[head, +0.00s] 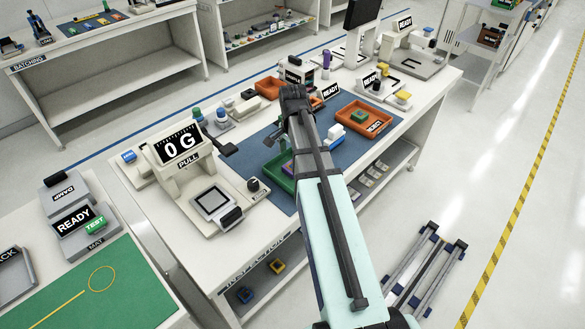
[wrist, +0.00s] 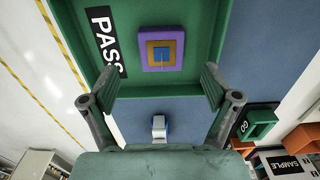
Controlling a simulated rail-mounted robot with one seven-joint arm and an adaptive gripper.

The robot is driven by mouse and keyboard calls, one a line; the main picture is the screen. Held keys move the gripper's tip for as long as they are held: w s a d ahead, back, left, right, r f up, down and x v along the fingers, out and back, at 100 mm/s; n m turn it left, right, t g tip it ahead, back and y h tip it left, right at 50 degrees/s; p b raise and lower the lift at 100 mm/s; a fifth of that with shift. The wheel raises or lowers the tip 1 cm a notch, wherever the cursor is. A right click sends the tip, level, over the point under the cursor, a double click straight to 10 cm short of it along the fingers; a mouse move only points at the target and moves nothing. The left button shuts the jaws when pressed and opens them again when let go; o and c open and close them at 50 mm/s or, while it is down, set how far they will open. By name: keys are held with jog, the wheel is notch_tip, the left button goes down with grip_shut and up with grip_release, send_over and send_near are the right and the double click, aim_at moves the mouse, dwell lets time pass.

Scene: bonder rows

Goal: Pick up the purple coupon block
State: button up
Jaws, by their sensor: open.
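The purple coupon block (wrist: 148,61) lies in the green PASS tray (wrist: 177,82), shown in the wrist view. It is square, with an orange square and a smaller blue square on its top. My gripper (wrist: 160,84) is open, with one finger on each side of the picture and nothing between them. The block appears beyond the fingertips, roughly centred between them, and no contact shows. In the head view the green tray (head: 277,178) is partly covered by my arm.
A blue mat (head: 255,150) covers the bench middle. An orange REJECT tray (head: 367,117) with a green block (head: 359,116) is right of my arm. The 0G pull tester (head: 182,157) stands left.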

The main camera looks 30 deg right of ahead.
aim_at(287, 168)
jog(key=shift+w+f+p, duration=0.1)
jog(key=shift+f+p, duration=1)
jog(key=shift+f, duration=1.5)
jog(key=shift+c, duration=0.3)
jog(key=c, duration=1.2)
